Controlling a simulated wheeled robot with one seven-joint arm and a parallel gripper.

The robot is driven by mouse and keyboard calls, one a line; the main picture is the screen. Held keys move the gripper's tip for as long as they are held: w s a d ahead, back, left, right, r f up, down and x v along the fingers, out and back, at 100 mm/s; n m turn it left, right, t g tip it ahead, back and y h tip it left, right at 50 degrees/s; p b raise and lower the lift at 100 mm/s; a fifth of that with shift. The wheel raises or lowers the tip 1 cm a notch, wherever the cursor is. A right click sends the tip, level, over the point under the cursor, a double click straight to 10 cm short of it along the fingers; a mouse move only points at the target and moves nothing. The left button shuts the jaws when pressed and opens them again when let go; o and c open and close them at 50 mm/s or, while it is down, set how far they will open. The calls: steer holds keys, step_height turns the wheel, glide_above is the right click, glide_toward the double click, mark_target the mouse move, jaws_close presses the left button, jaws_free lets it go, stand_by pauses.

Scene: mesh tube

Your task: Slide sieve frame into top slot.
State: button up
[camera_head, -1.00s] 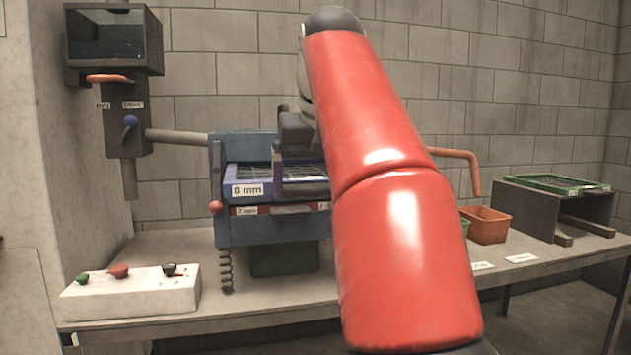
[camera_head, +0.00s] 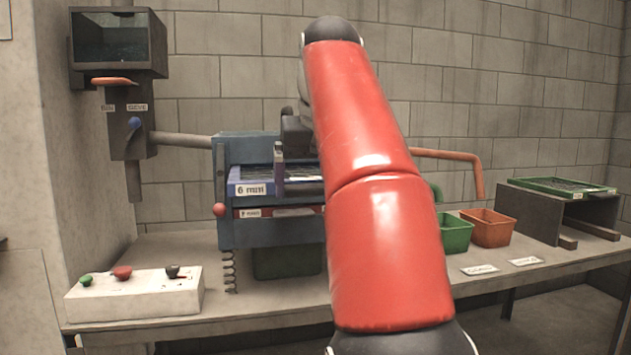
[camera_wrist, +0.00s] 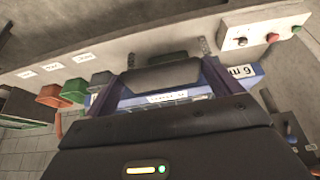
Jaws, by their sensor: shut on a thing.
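The blue sieve frame (camera_head: 236,187) with a "6 mm" label sits level in the upper opening of the blue sieve machine (camera_head: 270,236), its front end projecting outside. In the wrist view the blue frame (camera_wrist: 255,82) appears with its label upside down. My gripper (camera_head: 297,172) is shut on the frame near its front, right of the label; my red arm hides the frame's right side. A red-fronted frame (camera_head: 290,211) with a white label lies in the slot below. How deep the blue frame reaches inside is hidden.
A white control box (camera_head: 135,297) stands front left, and a feed hopper (camera_head: 118,42) hangs above. Right of my arm are a green bin (camera_head: 455,235), an orange bin (camera_head: 490,230) and a dark rack (camera_head: 550,212) bearing a green frame (camera_head: 560,186).

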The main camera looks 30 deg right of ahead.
steer(key=shift+w+d, duration=0.3)
steer(key=shift+w, duration=0.65)
steer(key=o, duration=1.2)
